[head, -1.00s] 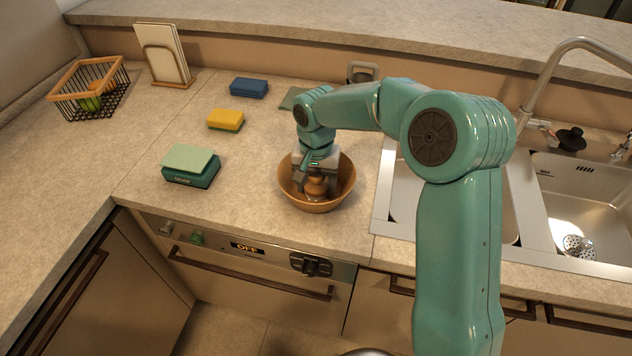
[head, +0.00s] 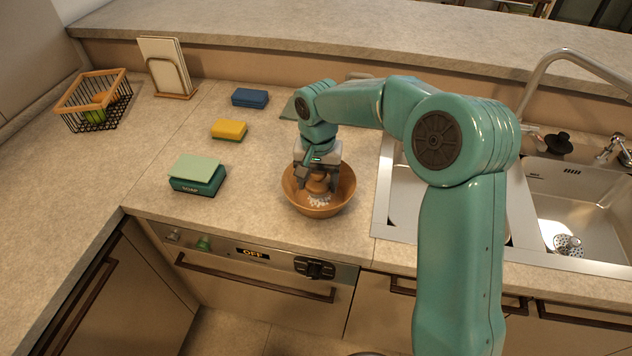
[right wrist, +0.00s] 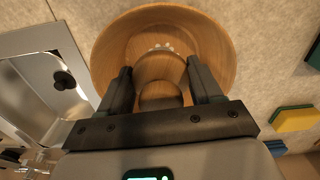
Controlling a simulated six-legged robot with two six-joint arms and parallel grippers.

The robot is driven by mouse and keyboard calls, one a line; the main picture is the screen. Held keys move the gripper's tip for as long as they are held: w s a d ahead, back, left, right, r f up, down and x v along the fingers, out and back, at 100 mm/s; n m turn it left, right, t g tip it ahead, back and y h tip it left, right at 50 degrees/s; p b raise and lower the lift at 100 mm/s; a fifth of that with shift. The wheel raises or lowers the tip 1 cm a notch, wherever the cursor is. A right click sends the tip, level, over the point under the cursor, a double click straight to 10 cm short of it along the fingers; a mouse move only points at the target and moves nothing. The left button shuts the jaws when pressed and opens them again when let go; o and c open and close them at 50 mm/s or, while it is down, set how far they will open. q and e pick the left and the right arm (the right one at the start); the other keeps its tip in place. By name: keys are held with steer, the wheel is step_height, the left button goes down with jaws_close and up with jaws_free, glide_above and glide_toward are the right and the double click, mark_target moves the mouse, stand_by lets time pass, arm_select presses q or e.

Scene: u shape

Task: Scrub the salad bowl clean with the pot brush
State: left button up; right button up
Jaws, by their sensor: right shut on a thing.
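The wooden salad bowl (head: 341,199) stands upright on the counter, left of the sink. My right gripper (head: 318,180) points down into it and is shut on the pot brush (head: 317,183), a round wooden brush. White bristles show at the brush's lower edge, inside the bowl. In the right wrist view the brush (right wrist: 160,95) sits between the two dark fingers of the gripper (right wrist: 160,85), with the bowl (right wrist: 112,45) around it. Whether the bristles press on the bowl's floor is hard to tell. My left gripper is not in view.
A sink (head: 585,205) with a tap lies to the right. A wire basket (head: 95,100) and a board rack (head: 167,68) stand farther left. The counter front is clear.

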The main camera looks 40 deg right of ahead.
steer(key=shift+s+r+p, duration=0.15)
steer(key=shift+r+p, duration=0.6)
steer(key=shift+r, duration=0.75)
steer(key=shift+f, duration=0.1)
